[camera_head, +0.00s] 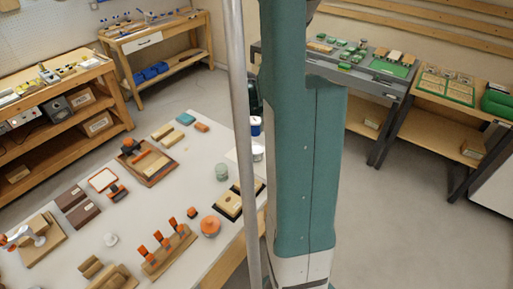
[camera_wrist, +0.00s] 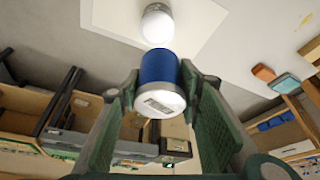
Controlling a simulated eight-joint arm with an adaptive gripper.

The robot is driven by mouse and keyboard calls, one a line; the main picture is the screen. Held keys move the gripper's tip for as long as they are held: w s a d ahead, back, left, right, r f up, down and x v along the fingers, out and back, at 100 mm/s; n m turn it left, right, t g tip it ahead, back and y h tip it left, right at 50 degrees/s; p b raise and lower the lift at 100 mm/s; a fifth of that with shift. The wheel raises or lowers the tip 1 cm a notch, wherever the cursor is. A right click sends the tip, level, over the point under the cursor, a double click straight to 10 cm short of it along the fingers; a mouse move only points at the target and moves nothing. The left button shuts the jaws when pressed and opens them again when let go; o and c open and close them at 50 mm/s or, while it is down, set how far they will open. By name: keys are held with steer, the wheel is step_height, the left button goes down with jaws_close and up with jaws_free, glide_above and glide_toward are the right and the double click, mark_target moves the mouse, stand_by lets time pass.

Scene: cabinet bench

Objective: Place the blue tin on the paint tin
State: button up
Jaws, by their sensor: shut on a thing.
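The blue tin (camera_wrist: 157,67) is between the two green fingers of my gripper (camera_wrist: 158,88), which is shut on it. Its white, labelled end faces the wrist camera. In the head view the blue tin (camera_head: 256,127) shows just left of my teal arm, and the gripper itself is mostly hidden behind the arm. A pale, shiny round tin, likely the paint tin (camera_wrist: 157,25), lies just beyond the blue tin in the wrist view. It also shows in the head view (camera_head: 258,153), below the blue tin. I cannot tell whether the two tins touch.
The paint tin is on a white sheet (camera_wrist: 222,25) on the bench (camera_head: 130,215). Near it are a green jar (camera_head: 221,172), a framed wooden block (camera_head: 231,206) and an orange round pot (camera_head: 210,226). Small blocks (camera_wrist: 286,85) lie right of it in the wrist view.

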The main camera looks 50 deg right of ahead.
steer(key=shift+s+d+r, duration=0.1)
steer(key=shift+s+d, duration=0.05)
steer(key=shift+s, duration=0.2)
glide_above(257, 146)
steer(key=a, duration=0.1)
steer(key=shift+s+a+f, duration=0.1)
steer(key=shift+s+f, duration=0.1)
steer(key=shift+f, duration=1.3)
steer(key=shift+s+a+f, duration=0.1)
steer(key=shift+s+f, duration=0.1)
steer(key=shift+f, duration=1.25)
steer(key=shift+f+b, duration=0.4)
steer(key=shift+f, duration=1.7)
steer(key=shift+f, duration=0.1)
steer(key=o, duration=1)
